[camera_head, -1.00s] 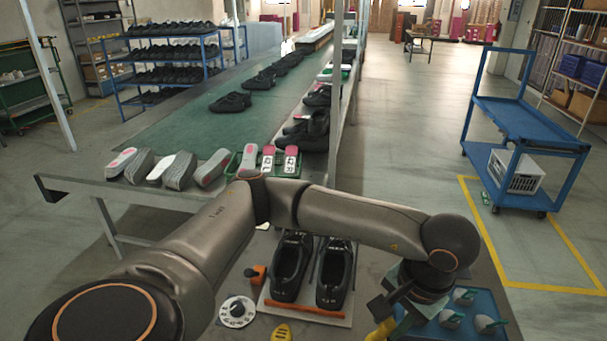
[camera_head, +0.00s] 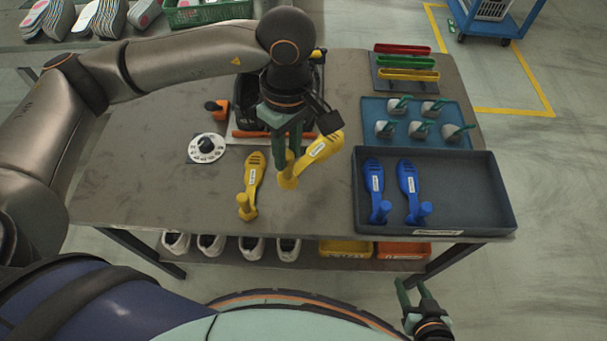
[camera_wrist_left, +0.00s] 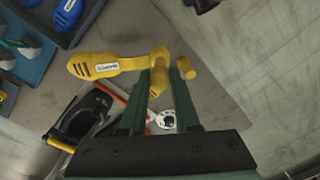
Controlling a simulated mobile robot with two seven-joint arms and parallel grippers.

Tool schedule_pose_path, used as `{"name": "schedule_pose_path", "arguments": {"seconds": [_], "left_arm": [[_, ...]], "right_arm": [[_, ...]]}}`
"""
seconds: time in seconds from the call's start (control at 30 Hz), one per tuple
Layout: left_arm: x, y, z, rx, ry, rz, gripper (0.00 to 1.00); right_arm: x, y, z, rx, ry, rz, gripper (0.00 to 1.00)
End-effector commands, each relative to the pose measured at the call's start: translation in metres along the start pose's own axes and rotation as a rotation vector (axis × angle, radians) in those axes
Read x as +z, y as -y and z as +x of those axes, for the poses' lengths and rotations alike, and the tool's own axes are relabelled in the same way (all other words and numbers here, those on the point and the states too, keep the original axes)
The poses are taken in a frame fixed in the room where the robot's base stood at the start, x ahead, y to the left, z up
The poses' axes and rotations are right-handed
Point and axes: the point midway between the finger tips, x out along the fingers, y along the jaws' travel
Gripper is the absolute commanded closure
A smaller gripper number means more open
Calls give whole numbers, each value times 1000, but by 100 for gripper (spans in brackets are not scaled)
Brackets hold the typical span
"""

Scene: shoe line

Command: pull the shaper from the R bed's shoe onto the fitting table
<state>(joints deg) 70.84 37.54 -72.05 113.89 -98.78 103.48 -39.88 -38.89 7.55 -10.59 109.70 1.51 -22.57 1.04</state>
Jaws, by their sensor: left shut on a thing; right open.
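My left gripper (camera_head: 287,168) is shut on the post of a yellow shaper (camera_head: 320,148), in front of the shoes. In the left wrist view the held shaper (camera_wrist_left: 105,66) points left, its post between the fingertips (camera_wrist_left: 166,75). I cannot tell whether it touches the fitting table (camera_head: 130,185). A second yellow shaper (camera_head: 254,174) lies on the table to its left. The black shoes (camera_head: 247,100) on their board are mostly hidden behind my arm; one shoe (camera_wrist_left: 82,118) shows in the wrist view. My right gripper (camera_head: 413,295) is open and empty, in front of the table.
A dark tray (camera_head: 455,190) with two blue shapers stands at the right. Behind it are a blue tray (camera_head: 455,140) with grey-green pieces and a rack of coloured bars (camera_head: 405,62). A white dial (camera_head: 207,148) and an orange block (camera_head: 218,106) stand left. The table's left front is clear.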

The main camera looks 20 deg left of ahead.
Motion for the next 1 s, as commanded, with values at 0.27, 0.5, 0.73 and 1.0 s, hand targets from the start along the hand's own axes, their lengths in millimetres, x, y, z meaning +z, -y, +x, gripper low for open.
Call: {"name": "schedule_pose_path", "arguments": {"seconds": [0.27, 0.5, 0.73, 1.0], "left_arm": [[25, -7, 30, 56, 17, -479, 100], [33, -9, 36, 74, 15, -662, 100], [33, -10, 42, 75, 14, -680, 100], [33, -11, 65, 74, 13, -680, 100]], "right_arm": [[22, -2, 20, 0, 1, 0, 50], [27, -2, 24, 0, 1, 1, 50], [29, -2, 26, 0, 3, 1, 50], [37, 1, 33, -8, 15, 1, 50]]}}
